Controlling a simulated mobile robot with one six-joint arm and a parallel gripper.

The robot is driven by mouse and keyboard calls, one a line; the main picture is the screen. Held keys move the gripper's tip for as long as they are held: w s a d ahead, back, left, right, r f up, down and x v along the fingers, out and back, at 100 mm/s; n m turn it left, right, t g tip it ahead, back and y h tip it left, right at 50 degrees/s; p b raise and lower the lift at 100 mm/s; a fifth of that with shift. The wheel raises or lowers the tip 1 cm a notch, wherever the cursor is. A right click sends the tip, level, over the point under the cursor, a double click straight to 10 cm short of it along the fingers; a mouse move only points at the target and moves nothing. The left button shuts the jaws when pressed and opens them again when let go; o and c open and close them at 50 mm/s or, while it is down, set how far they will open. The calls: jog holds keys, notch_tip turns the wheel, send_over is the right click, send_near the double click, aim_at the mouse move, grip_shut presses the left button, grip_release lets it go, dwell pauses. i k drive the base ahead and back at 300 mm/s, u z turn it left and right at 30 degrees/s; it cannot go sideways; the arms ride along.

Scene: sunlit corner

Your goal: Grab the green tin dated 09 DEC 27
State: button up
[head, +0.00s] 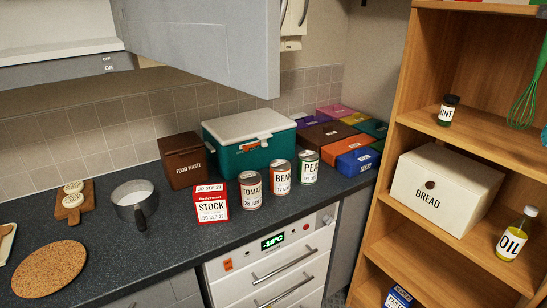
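A green and white tin (308,168) lettered "PEA…" stands upright on the dark worktop in the head view. It is the rightmost of three tins in a row, and its date is too small to read surely. To its left is an orange tin (280,178) lettered "BEAN…". Further left is a red tin (250,190) lettered "TOMA…", with a date that seems to read 28 JUN. My gripper is not in view.
A red stock box (211,203) stands left of the tins. Behind them are a teal cool box (238,160) and a brown food waste bin (183,162). Several coloured boxes (356,162) lie to the right. A saucepan (133,197) stands left. A wall cupboard (205,40) hangs above.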

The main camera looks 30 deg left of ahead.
aim_at(309, 160)
jog(key=u, duration=0.4)
jog(key=i, duration=0.6)
jog(key=u, duration=0.95)
jog(key=i, duration=0.6)
jog(key=u, duration=0.35)
